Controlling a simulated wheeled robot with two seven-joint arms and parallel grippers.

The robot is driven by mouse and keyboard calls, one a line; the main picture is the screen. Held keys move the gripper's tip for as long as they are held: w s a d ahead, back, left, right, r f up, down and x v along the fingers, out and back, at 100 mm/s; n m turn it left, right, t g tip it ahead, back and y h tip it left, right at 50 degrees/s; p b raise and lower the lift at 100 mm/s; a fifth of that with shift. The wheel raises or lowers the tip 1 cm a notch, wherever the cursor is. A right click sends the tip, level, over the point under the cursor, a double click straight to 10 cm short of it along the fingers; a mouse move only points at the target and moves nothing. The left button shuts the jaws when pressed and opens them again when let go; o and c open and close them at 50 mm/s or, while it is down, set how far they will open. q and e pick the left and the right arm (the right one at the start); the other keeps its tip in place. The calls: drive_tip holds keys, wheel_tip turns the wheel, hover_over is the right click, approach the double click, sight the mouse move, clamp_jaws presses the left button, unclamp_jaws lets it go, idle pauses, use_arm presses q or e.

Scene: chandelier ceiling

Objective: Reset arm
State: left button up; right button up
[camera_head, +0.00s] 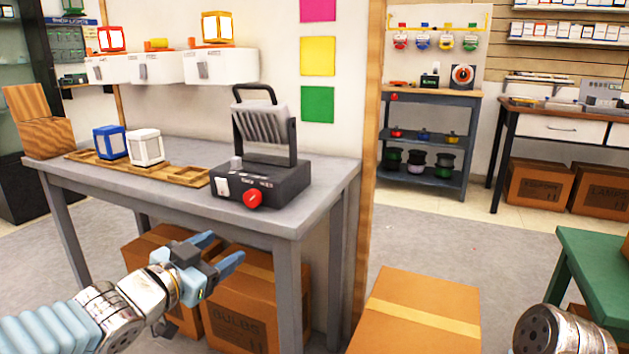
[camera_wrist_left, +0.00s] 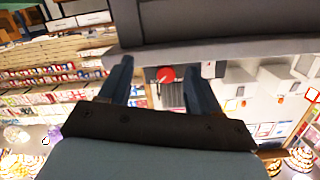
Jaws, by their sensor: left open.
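My left gripper (camera_head: 226,250) reaches in from the lower left of the head view. Its two blue-grey fingers are apart with nothing between them, in front of the grey table (camera_head: 330,178) and below its top. In the left wrist view the two fingers (camera_wrist_left: 164,72) are also spread and empty. The scene there appears upside down. Part of my right arm (camera_head: 553,332) shows at the lower right of the head view; its gripper is out of view.
On the table stand a black device with a red knob (camera_head: 262,190) and a wooden tray (camera_head: 190,176) with blue and white lantern-like cubes. Cardboard boxes (camera_head: 243,305) sit under the table; another box (camera_head: 420,312) stands right of it. A green table (camera_head: 597,262) is at right.

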use_arm(q)
drive_tip(key=d+f+n+g+y+p, duration=0.1)
drive_tip(key=d+f+n+g, duration=0.25)
drive_tip(key=f, duration=1.05)
drive_tip(key=d+f+n+g+p, duration=0.2)
drive_tip(key=f+g, duration=0.2)
drive_tip(key=f, duration=1.1)
drive_tip(key=s+d+f+n+g+p, duration=0.2)
drive_tip(key=s+f+g, duration=0.5)
drive_tip(key=s+f, duration=1.1)
drive_tip(key=shift+d+n+y, duration=0.4)
drive_tip(key=shift+d+n, duration=0.3)
drive_tip(key=shift+n, duration=0.15)
